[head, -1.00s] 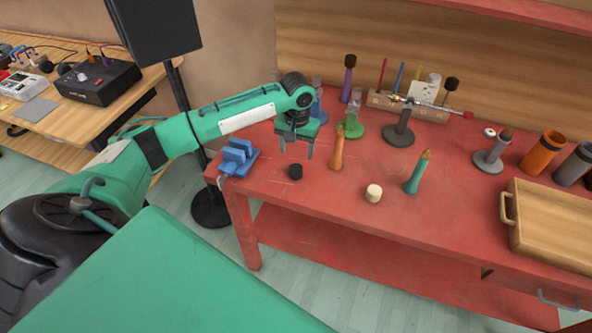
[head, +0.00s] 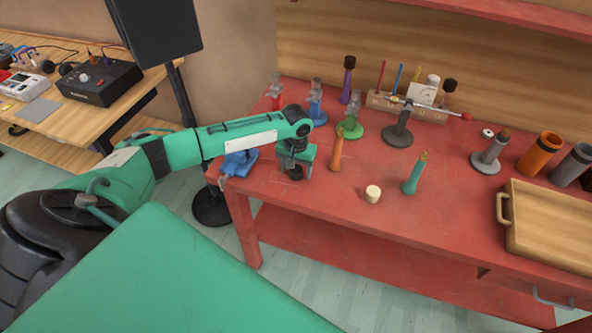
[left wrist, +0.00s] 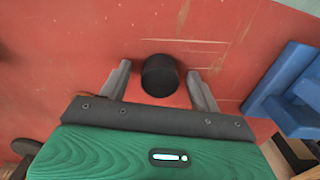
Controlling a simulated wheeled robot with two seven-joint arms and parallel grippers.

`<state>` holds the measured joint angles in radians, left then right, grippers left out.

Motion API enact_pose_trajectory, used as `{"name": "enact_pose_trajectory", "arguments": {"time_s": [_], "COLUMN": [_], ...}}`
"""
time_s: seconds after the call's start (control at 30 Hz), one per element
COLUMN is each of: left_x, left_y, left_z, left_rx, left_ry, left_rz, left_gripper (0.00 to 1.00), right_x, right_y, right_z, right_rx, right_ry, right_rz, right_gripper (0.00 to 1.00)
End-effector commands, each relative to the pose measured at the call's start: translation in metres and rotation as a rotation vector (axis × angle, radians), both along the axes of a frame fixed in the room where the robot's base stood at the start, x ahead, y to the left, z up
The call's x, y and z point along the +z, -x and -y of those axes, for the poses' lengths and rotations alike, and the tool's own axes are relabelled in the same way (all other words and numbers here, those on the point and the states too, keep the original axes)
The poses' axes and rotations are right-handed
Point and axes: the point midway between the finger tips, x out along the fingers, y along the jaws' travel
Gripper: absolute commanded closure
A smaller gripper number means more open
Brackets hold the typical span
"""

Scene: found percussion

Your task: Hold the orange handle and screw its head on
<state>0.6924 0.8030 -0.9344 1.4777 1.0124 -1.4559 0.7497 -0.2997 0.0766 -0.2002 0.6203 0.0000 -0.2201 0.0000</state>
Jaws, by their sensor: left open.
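The orange handle (head: 337,150) stands upright on the red bench, just right of my left gripper. A black cylindrical head (left wrist: 160,75) sits on the bench; it also shows in the head view (head: 296,176), partly hidden by my gripper. My left gripper (head: 293,172) is low over the black head. In the left wrist view my left gripper (left wrist: 160,80) is open, with one finger on each side of the black head and a gap on both sides. A cream head (head: 373,194) and a teal handle (head: 411,174) stand further right. My right gripper is not in view.
A blue vise-like block (head: 238,163) is at the bench's left edge, left of my gripper; it also shows in the wrist view (left wrist: 290,90). A green stand (head: 350,128) and a grey stand (head: 398,135) are behind. A wooden tray (head: 550,222) is at right.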

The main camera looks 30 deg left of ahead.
Motion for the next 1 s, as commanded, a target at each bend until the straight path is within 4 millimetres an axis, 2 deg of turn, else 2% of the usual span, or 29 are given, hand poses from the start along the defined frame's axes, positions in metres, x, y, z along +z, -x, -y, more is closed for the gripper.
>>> {"name": "enact_pose_trajectory", "arguments": {"time_s": [0.37, 0.6, 1.0], "left_x": [-0.0024, -0.0022, 0.0033], "left_y": [-0.0001, -0.0001, -0.0007], "left_z": [-0.0002, -0.0003, -0.0004], "left_rx": [0.000, 0.001, 0.001], "left_ry": [0.000, 0.000, 0.001], "left_rz": [0.001, 0.001, 0.002], "left_gripper": [0.36, 0.83, 0.85], "right_x": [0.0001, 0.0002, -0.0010], "right_y": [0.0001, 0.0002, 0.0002], "right_z": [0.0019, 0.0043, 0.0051], "right_rx": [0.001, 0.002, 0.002], "right_ry": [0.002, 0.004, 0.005], "right_rz": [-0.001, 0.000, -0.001], "right_gripper": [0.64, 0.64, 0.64]}}
